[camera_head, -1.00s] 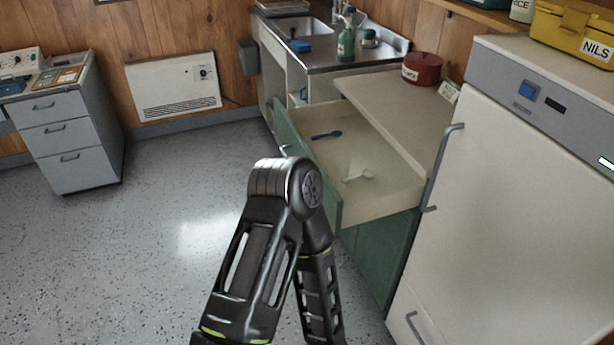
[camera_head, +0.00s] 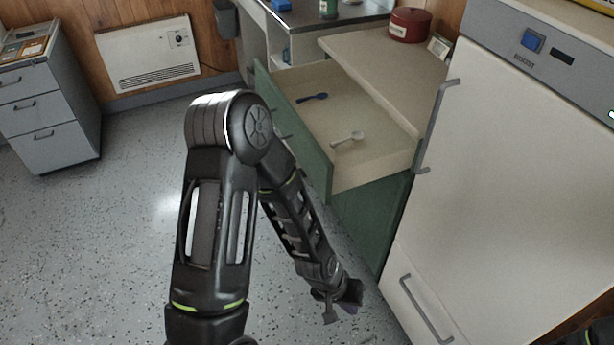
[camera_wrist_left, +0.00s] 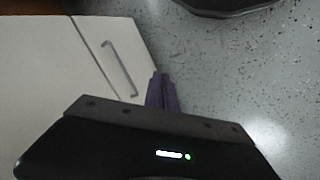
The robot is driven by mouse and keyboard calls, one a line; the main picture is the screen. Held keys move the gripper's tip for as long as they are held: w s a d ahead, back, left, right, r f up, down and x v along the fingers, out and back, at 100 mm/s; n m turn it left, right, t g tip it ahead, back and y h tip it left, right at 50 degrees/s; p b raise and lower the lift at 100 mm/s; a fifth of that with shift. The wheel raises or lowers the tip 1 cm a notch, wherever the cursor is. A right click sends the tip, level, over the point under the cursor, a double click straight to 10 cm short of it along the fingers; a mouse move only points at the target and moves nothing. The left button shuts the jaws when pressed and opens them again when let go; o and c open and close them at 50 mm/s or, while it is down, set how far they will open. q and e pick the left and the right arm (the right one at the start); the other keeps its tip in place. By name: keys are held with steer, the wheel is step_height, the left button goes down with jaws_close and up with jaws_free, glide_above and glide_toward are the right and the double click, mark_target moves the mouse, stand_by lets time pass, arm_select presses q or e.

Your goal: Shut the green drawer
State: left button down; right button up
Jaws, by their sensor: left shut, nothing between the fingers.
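The green drawer (camera_head: 297,136) is pulled well out from the green cabinet under the beige worktop in the head view. My left gripper (camera_head: 350,298) hangs low over the floor, below the drawer and left of the white fridge. In the left wrist view its purple fingers (camera_wrist_left: 162,92) are together and empty. My right gripper is not in view.
The white fridge (camera_head: 510,170) with grey handles stands right of the drawer. A red tin (camera_head: 409,24) sits on the worktop (camera_head: 375,65). A grey drawer unit (camera_head: 45,105) and a wall heater (camera_head: 148,55) are at the back left. The floor (camera_head: 120,230) left of my arm is clear.

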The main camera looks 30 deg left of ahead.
arm_select(q)
steer(key=w+a+r+n+t+y+b, duration=0.1)
steer(key=w+a+r+n+t+b, duration=0.15)
steer(key=w+a+r, duration=0.5)
steer(key=w+a+r+n+t+y+b, duration=0.1)
steer(key=a+r+b, duration=0.5)
steer(key=a+r, duration=1.2)
steer(key=r+n+t+y, duration=0.1)
steer(key=n+y, duration=0.1)
steer(key=n, duration=0.1)
steer(key=shift+w+r, duration=0.2)
steer(key=shift+w, duration=0.05)
steer(key=shift+t, duration=0.25)
steer(key=b, duration=0.1)
glide_toward(313, 175)
steer(key=x, duration=0.4)
steer(key=shift+w+f, duration=0.2)
steer(key=shift+f, duration=0.1)
